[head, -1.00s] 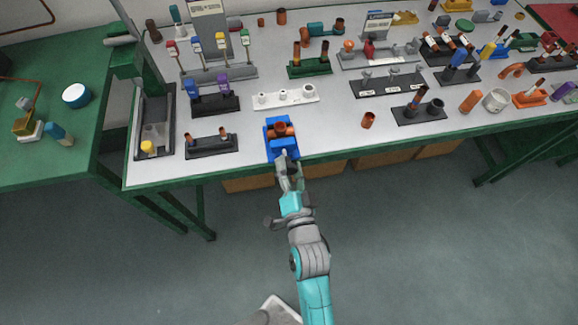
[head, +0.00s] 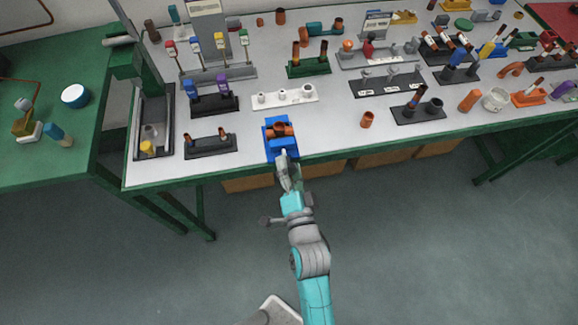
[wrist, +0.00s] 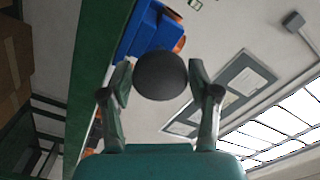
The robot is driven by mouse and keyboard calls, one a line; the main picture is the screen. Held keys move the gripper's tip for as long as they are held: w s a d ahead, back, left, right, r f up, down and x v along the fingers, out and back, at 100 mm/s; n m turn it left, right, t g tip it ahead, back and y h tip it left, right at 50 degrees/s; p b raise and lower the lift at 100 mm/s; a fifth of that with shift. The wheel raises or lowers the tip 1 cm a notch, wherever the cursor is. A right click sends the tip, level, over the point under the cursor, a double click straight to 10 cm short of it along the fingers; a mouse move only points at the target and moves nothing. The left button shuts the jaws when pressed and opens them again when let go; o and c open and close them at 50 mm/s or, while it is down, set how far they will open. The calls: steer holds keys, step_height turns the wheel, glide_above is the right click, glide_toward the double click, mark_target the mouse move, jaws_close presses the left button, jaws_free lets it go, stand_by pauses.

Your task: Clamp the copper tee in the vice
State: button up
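The blue vice (head: 283,150) stands at the front edge of the grey bench. The copper tee (head: 279,130) sits in the top of the vice, between its jaws. How tightly the jaws press on it cannot be seen. My gripper (head: 286,157) is at the near side of the vice, just off the bench edge.
A black holder (head: 210,144) stands left of the vice and a white holder (head: 285,97) behind it. A loose copper fitting (head: 367,119) stands to the right. The green bench edge (head: 330,156) runs beneath the vice. The floor in front is clear.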

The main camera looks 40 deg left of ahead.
steer(key=shift+o, duration=0.2)
steer(key=v, duration=1.2)
stand_by(0.4)
steer(key=s+d+f+t+h, duration=0.15)
steer(key=d+h, duration=0.25)
steer(key=d, duration=0.6)
steer(key=s+d+t+h, duration=0.2)
steer(key=s+d+h, duration=0.1)
steer(key=d, duration=0.7)
steer(key=s+d+r+n+h, duration=0.1)
steer(key=s+d+r+h, duration=0.1)
steer(key=s+d, duration=0.3)
steer(key=s+d+r+h, duration=0.3)
steer(key=s+d+h, duration=0.1)
steer(key=s+d, duration=0.2)
steer(key=shift+s+n+h, duration=0.3)
steer(key=shift+s+n, duration=0.1)
steer(key=shift+s, duration=0.05)
steer(key=shift+o, duration=0.2)
steer(key=shift+d+g, duration=0.1)
steer(key=shift+g, duration=0.15)
